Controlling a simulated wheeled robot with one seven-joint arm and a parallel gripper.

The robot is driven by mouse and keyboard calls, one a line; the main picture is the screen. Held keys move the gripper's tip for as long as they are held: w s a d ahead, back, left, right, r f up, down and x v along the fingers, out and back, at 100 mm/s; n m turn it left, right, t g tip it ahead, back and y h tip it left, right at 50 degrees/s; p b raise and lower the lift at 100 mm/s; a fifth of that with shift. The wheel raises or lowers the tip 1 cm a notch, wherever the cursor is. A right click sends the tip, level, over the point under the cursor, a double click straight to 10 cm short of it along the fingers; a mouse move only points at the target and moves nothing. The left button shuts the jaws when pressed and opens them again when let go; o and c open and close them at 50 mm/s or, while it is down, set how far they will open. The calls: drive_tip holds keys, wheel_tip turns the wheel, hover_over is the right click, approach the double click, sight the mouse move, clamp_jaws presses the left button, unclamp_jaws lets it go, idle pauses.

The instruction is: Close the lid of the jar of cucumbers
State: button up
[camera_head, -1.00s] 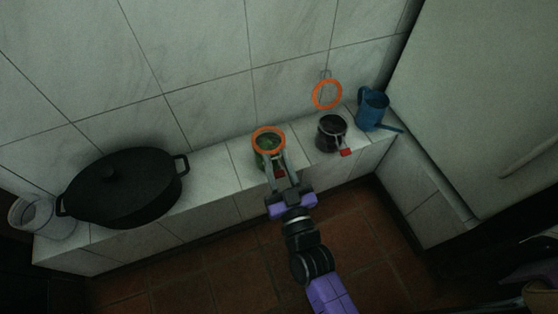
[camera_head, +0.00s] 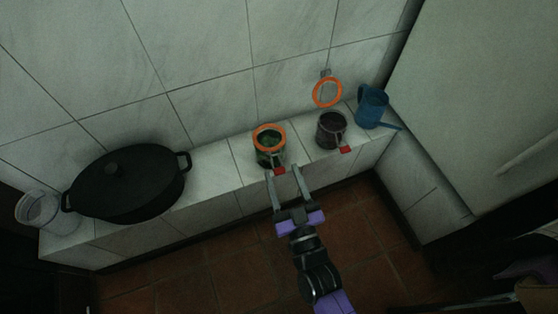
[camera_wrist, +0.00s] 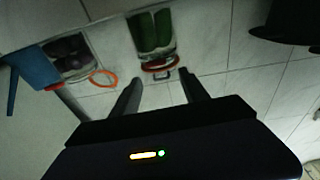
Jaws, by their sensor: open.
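The jar of cucumbers (camera_head: 270,157) is a clear jar with green contents, standing on the tiled ledge. Its orange-ringed lid (camera_head: 267,127) lies flat across the top, and a red clasp tab (camera_head: 279,171) hangs at its front. I cannot tell whether the clasp is fastened. My gripper (camera_head: 283,170) is open and empty, just in front of the jar and apart from it. In the wrist view the cucumbers (camera_wrist: 150,30) show beyond my open fingers (camera_wrist: 160,78), with the orange ring and a red tab at the jar's near end.
A second jar (camera_head: 330,132) with dark contents stands to the right, its orange-ringed lid (camera_head: 327,93) raised. A blue watering can (camera_head: 371,106) is further right. A black lidded pot (camera_head: 128,187) and an empty glass jar (camera_head: 37,209) stand left. The floor in front is clear.

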drive_tip(key=shift+p+v, duration=0.3)
drive_tip(key=shift+v, duration=1.2)
